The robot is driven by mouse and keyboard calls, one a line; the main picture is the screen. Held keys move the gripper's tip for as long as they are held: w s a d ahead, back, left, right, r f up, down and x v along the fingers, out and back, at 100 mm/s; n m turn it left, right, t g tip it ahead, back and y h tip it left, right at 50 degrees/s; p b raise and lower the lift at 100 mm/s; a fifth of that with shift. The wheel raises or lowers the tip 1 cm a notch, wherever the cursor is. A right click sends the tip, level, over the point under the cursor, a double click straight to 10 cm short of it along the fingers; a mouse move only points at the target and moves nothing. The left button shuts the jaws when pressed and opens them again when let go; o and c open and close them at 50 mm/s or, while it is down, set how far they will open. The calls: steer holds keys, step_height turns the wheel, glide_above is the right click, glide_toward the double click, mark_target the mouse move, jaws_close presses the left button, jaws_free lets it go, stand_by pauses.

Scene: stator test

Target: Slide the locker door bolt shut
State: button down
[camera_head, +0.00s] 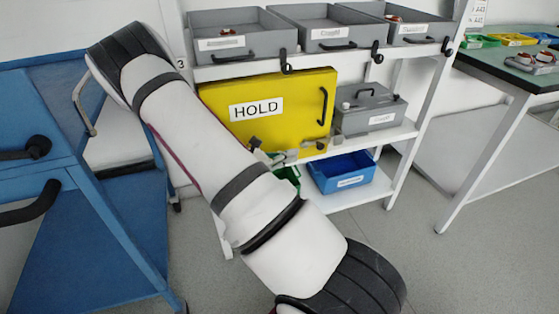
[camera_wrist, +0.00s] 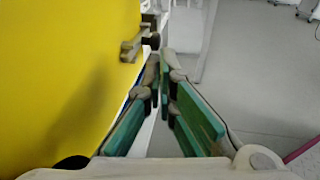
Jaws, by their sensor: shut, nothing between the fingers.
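The locker is a yellow box with a HOLD label (camera_head: 256,110) on its door (camera_head: 290,92), standing on the middle shelf. A small grey metal bolt (camera_head: 320,146) with a dark end sits low on the right of the door. In the wrist view the bolt (camera_wrist: 133,48) stands out from the yellow face, just ahead and left of my fingertips. My gripper (camera_head: 290,156) is at the locker's lower edge, left of the bolt. In the wrist view my gripper (camera_wrist: 163,62) is shut and empty. Whether a fingertip touches the bolt, I cannot tell.
A black handle (camera_head: 323,106) is on the door's right. A grey case (camera_head: 371,106) stands right of the locker, and a blue bin (camera_head: 342,172) is below. Grey drawers (camera_head: 330,34) are above. A blue cabinet (camera_head: 60,190) is at left. The floor at right is clear.

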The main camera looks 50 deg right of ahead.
mark_target(321, 148)
steer(key=b+x, duration=0.2)
steer(key=x, duration=0.5)
steer(key=shift+d+b, duration=0.3)
steer(key=shift+s+d, duration=0.15)
steer(key=shift+d, duration=0.05)
steer(key=s+d, duration=0.1)
steer(key=d, duration=0.2)
steer(key=shift+s, duration=0.4)
steer(key=shift+a, duration=0.1)
steer(key=p+v, duration=0.5)
steer(key=v, duration=0.9)
steer(key=shift+f, duration=0.1)
